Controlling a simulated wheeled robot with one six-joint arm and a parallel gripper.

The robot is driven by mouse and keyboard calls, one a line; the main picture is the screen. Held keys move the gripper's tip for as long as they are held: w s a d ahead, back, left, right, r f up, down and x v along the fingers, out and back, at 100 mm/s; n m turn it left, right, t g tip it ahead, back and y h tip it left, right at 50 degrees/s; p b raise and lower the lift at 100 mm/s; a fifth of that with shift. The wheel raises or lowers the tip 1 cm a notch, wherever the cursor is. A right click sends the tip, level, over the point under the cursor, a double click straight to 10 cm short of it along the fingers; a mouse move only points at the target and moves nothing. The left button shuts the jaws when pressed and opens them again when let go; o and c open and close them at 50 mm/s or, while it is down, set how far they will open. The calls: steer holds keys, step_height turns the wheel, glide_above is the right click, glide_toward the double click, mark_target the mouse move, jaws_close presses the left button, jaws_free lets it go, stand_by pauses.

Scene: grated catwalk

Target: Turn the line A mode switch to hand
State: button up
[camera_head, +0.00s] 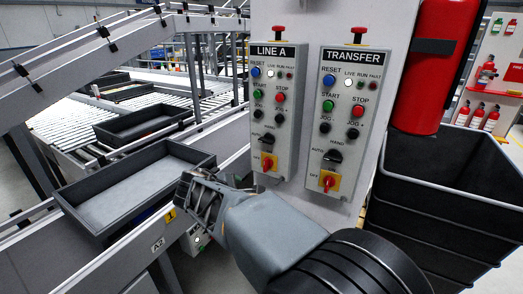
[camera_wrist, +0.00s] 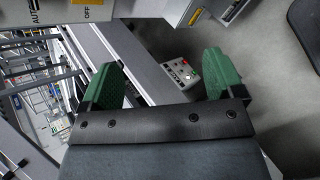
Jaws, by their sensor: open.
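The LINE A panel (camera_head: 275,100) is a grey box on a pale post. Its mode switch (camera_head: 267,139) is a black rotary knob below the JOG buttons, near AUTO and HAND labels; its pointer is too small to read surely. My gripper (camera_head: 196,196) is left of and below this switch, apart from the panel. In the wrist view my gripper (camera_wrist: 164,80) is open and empty, its two green fingers wide apart. The wrist view's top edge shows a yellow plate marked OFF (camera_wrist: 92,13) and an AUTO label; the mode switch itself is not clearly visible there.
The TRANSFER panel (camera_head: 345,125) stands just right, with a similar switch (camera_head: 333,156). A red-yellow OFF switch (camera_head: 267,163) sits below the LINE A mode switch. A conveyor with a grey tray (camera_head: 190,149) is at left. Black bins (camera_head: 440,190) and a red extinguisher (camera_head: 420,90) are at right.

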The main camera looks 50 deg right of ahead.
mark_target(264, 142)
steer(key=w+d+r+n+h+b, duration=0.1)
steer(key=w+d+n+h, duration=0.1)
steer(key=d, duration=0.6)
steer(key=w+d+r+n+t+h+b, duration=0.1)
steer(key=w+d+r+n+h, duration=0.1)
steer(key=w+d+n, duration=0.3)
steer(key=w+d+r+n+t+h+b, duration=0.1)
steer(key=w+d+n+h, duration=0.3)
steer(key=d, duration=0.6)
steer(key=shift+w+d+r+b, duration=0.15)
steer(key=shift+d+r+b, duration=0.15)
steer(key=shift+r, duration=0.1)
steer(key=shift+c, duration=0.5)
steer(key=c, duration=0.8)
steer(key=shift+f, duration=0.1)
